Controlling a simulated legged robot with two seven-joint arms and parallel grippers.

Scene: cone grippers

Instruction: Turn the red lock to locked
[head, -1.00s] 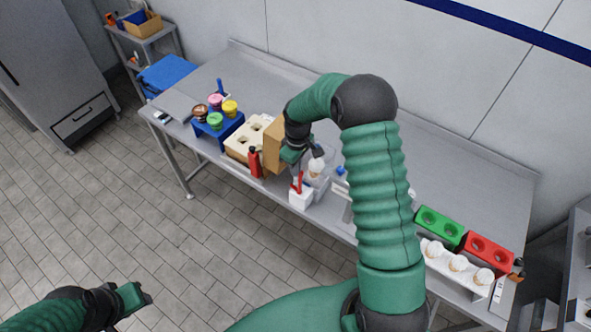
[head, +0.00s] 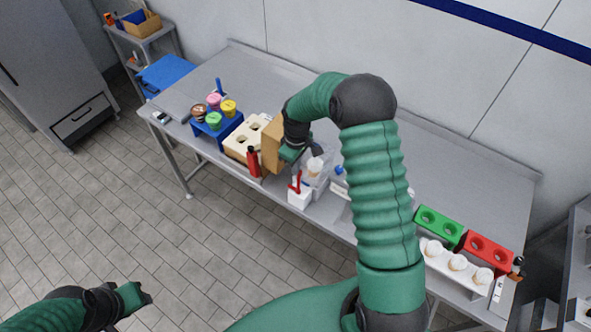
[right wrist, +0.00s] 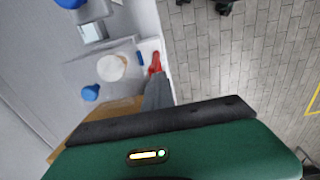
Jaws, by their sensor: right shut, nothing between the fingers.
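The red lock is a red lever (head: 296,184) on a small white block (head: 299,198) at the front edge of the table. The lever also shows in the right wrist view (right wrist: 154,65), just beyond my fingertips. I cannot tell from its pose whether it is locked. My right gripper (head: 298,164) is shut and empty, just above and behind the lever; its grey fingers show in the right wrist view (right wrist: 157,88). Whether they touch the lever is unclear. My left gripper (head: 146,294) is low at the left, away from the table; its jaw opening cannot be made out.
A dark red bottle (head: 254,163) and a cream holder (head: 237,148) stand left of the lock. A clear container with a white, round-topped item (head: 315,166) is close behind it. A blue rack (head: 207,132) with colored cups stands farther left. Floor in front is clear.

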